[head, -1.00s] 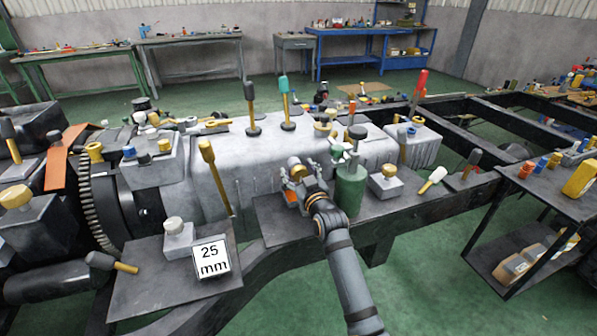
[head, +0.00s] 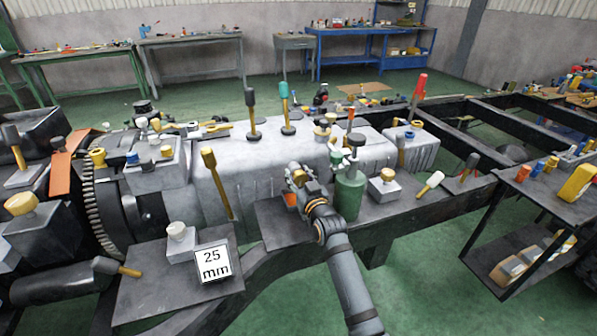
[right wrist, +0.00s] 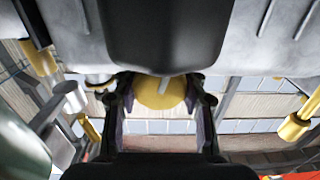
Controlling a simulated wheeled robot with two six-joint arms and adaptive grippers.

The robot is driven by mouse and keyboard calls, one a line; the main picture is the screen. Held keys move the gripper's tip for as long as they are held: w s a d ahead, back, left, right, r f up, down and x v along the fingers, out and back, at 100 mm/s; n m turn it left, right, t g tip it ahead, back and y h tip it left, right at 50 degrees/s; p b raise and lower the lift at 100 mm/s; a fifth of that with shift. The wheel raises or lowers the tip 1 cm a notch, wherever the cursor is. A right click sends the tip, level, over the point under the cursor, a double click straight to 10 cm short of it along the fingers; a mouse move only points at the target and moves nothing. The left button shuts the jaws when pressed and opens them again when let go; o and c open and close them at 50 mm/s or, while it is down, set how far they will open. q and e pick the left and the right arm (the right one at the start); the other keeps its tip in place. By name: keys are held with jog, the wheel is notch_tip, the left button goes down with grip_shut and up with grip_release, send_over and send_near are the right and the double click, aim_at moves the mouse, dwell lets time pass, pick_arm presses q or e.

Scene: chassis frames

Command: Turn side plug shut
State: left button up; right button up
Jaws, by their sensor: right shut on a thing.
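The side plug (right wrist: 158,93) shows in the right wrist view as a round yellow cap with a pale bar across it, just below the grey housing. My right gripper (right wrist: 163,100) has one finger on either side of the cap and is shut on it. In the head view my right gripper (head: 300,178) is against the near side of the long grey gearbox casing (head: 262,160), and it hides most of the plug. My left gripper is not in view.
A green cylinder (head: 349,192) stands close to the right of my right gripper. A "25 mm" sign (head: 213,262) is at front left. A yellow-handled lever (head: 217,185) leans on the casing.

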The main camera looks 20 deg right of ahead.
jog(key=m+p, duration=0.3)
jog(key=shift+d+r+m+p, duration=0.1)
jog(key=shift+r+m+p, duration=0.15)
jog(key=shift+m+p, duration=0.95)
jog(key=m+p, duration=0.1)
jog(key=m, duration=0.1)
jog(key=shift+f+m+p, duration=0.15)
jog(key=shift+m+p, duration=0.2)
jog(key=shift+m, duration=0.05)
jog(key=shift+d+f+m+p, duration=0.1)
jog(key=shift+m+p, duration=0.25)
jog(key=shift+m, duration=0.45)
pick_arm(q)
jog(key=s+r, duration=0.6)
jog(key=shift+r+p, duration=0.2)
jog(key=shift+p, duration=0.2)
pick_arm(e)
jog(key=m, duration=0.4)
jog(key=shift+f+m, duration=0.15)
jog(key=shift+m, duration=0.25)
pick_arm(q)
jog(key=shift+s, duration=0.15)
pick_arm(e)
jog(key=o, duration=1.2)
jog(key=shift+c, duration=0.2)
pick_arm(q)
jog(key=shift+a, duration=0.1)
